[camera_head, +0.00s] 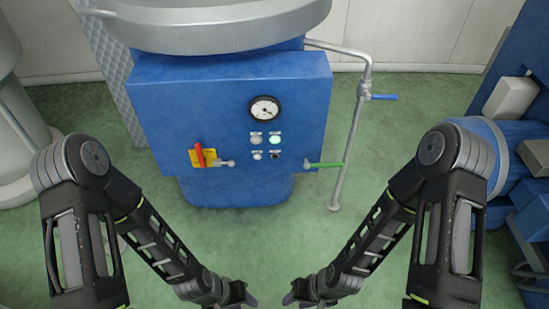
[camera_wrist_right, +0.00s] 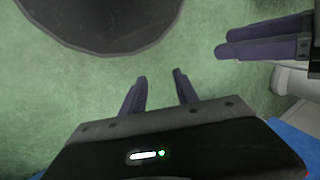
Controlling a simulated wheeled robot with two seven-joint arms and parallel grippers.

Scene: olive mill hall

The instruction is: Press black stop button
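The black stop button (camera_head: 276,156) is the small dark lower right one in a group of buttons on the front of a blue machine cabinet (camera_head: 228,95). Nothing covers it in the head view, and no gripper is near it. My right gripper (camera_head: 290,299) is low in the head view, well short of the cabinet. In the right wrist view its two fingers (camera_wrist_right: 160,90) stand apart with only green floor between them.
A lit green button (camera_head: 275,140) is directly above the black one, with pale buttons (camera_head: 257,155) to the left. A gauge (camera_head: 264,109) is above. A red-handled lever (camera_head: 199,155) is left; a green-handled valve (camera_head: 325,165) and a pipe (camera_head: 350,145) are right.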

